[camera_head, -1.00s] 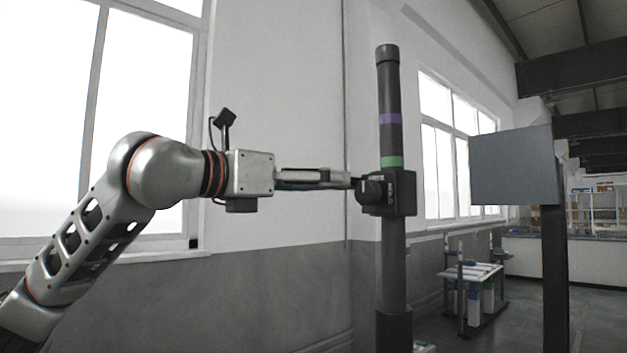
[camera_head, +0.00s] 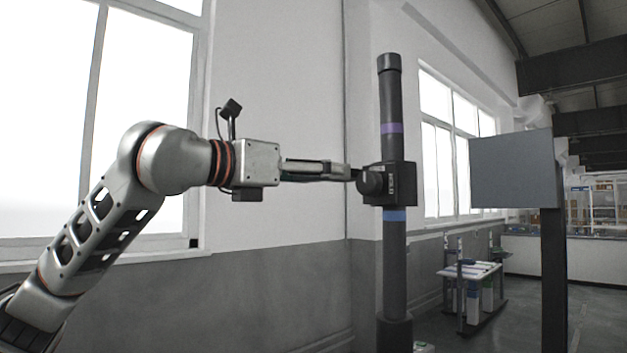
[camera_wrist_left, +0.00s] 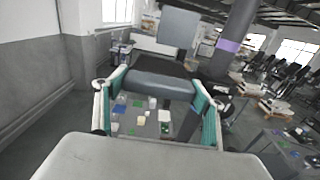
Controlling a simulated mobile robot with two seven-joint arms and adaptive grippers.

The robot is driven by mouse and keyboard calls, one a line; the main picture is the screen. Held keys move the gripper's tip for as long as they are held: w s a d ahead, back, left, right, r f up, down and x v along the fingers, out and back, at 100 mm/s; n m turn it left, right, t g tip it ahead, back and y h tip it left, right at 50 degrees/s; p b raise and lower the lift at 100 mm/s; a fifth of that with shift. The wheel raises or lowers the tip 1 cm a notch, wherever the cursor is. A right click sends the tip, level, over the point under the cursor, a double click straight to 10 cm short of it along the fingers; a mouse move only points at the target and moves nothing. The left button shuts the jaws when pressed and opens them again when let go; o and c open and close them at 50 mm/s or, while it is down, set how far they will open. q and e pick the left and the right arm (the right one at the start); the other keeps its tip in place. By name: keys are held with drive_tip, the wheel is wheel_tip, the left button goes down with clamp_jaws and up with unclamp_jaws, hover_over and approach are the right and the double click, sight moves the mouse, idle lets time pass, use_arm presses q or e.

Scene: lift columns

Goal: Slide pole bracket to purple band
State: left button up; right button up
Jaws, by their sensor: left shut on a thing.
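A dark upright pole (camera_head: 393,265) stands right of centre in the head view. A purple band (camera_head: 390,128) circles its upper part, and a blue band (camera_head: 395,215) shows just under the bracket. The black pole bracket (camera_head: 403,184) is around the pole, below the purple band with a stretch of bare pole between. My left gripper (camera_head: 352,173) reaches in from the left and is shut on the bracket's dark handle. In the left wrist view, the fingers lie on both sides of this handle (camera_wrist_left: 160,84), and the purple band (camera_wrist_left: 228,45) shows at upper right. My right gripper is not in view.
A grey panel on a post (camera_head: 513,168) stands right of the pole. A small table (camera_head: 470,272) with coloured columns is behind. A wall with windows (camera_head: 270,120) is behind my left arm. The space around the pole above the bracket looks clear.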

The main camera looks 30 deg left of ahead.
use_arm(q)
wheel_tip(320, 180, up, 6)
drive_tip(key=p, duration=0.2)
drive_tip(key=shift+a+r+p, duration=0.1)
drive_tip(key=shift+r+p, duration=0.05)
drive_tip(key=shift+p, duration=0.15)
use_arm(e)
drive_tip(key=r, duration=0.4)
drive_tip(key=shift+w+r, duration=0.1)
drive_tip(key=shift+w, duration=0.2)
use_arm(q)
drive_tip(key=o, duration=1.5)
drive_tip(key=shift+f, duration=0.2)
drive_tip(key=shift+o, duration=0.4)
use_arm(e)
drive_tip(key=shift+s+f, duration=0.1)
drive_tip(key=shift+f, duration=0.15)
use_arm(q)
drive_tip(key=shift+f, duration=0.1)
